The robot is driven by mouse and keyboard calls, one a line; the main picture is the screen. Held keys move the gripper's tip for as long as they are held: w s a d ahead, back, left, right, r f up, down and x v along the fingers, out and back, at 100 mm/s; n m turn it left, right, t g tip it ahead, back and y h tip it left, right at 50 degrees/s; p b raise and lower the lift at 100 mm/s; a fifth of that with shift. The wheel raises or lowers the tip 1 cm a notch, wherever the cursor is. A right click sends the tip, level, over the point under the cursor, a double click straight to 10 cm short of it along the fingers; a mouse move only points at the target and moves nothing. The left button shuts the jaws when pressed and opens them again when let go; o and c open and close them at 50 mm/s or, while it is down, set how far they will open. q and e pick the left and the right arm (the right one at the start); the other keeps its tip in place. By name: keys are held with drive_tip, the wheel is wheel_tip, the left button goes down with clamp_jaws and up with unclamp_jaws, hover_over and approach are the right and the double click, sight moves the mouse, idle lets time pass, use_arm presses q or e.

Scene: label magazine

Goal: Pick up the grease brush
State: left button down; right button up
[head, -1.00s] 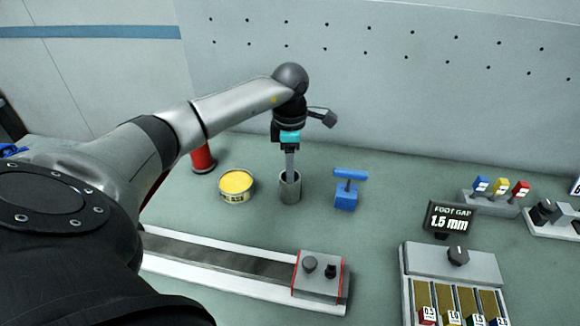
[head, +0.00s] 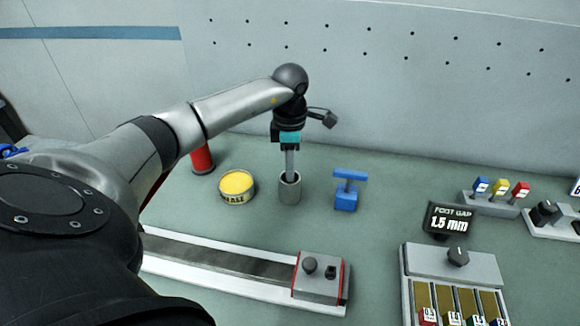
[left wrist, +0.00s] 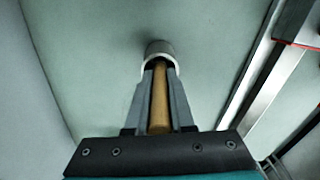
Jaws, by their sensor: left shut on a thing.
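My left gripper (head: 290,176) points straight down over a grey cylindrical cup (head: 290,192) on the bench. Its fingertips are at the cup's mouth. In the left wrist view, the two grey fingers (left wrist: 163,80) are shut on a tan, wooden-looking handle (left wrist: 159,100), which I take to be the grease brush. The handle runs down toward the cup (left wrist: 158,48). The brush's lower end is hidden in the cup, and the fingers hide the handle in the head view. My right gripper is not in view.
A yellow-topped tin (head: 237,187) stands just left of the cup, and a blue T-handled tool (head: 347,190) to its right. A red cylinder (head: 203,158) is behind my left arm. A rail (head: 225,262) with a grey end block (head: 320,275) lies in front. A perforated wall rises behind.

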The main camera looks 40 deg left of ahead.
use_arm(q)
wheel_tip(320, 180, up, 20)
drive_tip(key=p, duration=0.2)
idle(0.8)
